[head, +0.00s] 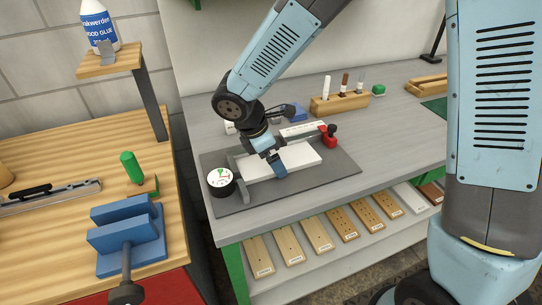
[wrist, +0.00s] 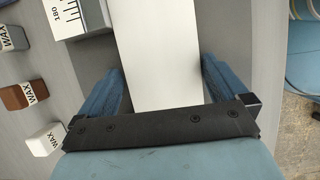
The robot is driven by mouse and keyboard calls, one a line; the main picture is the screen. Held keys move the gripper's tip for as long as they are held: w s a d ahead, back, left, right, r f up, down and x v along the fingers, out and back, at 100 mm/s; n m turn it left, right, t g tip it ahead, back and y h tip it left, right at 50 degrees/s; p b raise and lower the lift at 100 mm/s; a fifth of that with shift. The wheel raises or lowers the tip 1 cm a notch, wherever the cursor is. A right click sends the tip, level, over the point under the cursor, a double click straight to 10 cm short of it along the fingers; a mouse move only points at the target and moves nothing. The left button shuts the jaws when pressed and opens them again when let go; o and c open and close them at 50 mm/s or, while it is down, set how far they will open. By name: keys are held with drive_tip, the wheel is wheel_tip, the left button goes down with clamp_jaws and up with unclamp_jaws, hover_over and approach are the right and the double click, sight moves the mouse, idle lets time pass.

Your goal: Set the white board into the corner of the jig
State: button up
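The white board (head: 305,158) is over the dark grey mat of the jig (head: 342,173) on the grey bench. My gripper (head: 274,162) comes down across the board, one blue finger showing at its front side. A metal fence (head: 241,190) of the jig stands at the board's left end.
A round white-topped tin (head: 220,177) stands by the fence. A red clamp (head: 329,138) is behind the board's right end. Wax blocks (wrist: 28,95) lie left in the wrist view. A wooden marker holder (head: 340,103) stands behind. The mat's right side is clear.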

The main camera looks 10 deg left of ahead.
drive_tip(key=shift+a+r, duration=0.1)
drive_tip(key=shift+r, duration=0.35)
drive_tip(key=v, duration=1.3)
drive_tip(key=shift+s, duration=0.2)
drive_tip(key=shift+f, duration=0.2)
drive_tip(key=w+d+r+m+y, duration=0.1)
drive_tip(key=d+r+m, duration=0.35)
drive_tip(key=d, duration=0.55)
drive_tip(key=w+d+r+m, duration=0.1)
drive_tip(key=d+r+m, duration=0.2)
drive_tip(key=d+m, duration=0.45)
drive_tip(key=s+d+r+m+t+y, duration=0.1)
drive_tip(key=s+d+m, duration=0.3)
drive_tip(key=d, duration=0.6)
drive_tip(key=s+d+r+m+t+y, duration=0.1)
drive_tip(key=s+d+r+m+t, duration=0.1)
drive_tip(key=s+d+m, duration=0.3)
drive_tip(key=d+m, duration=0.3)
drive_tip(key=d, duration=0.2)
drive_tip(key=shift+y, duration=0.4)
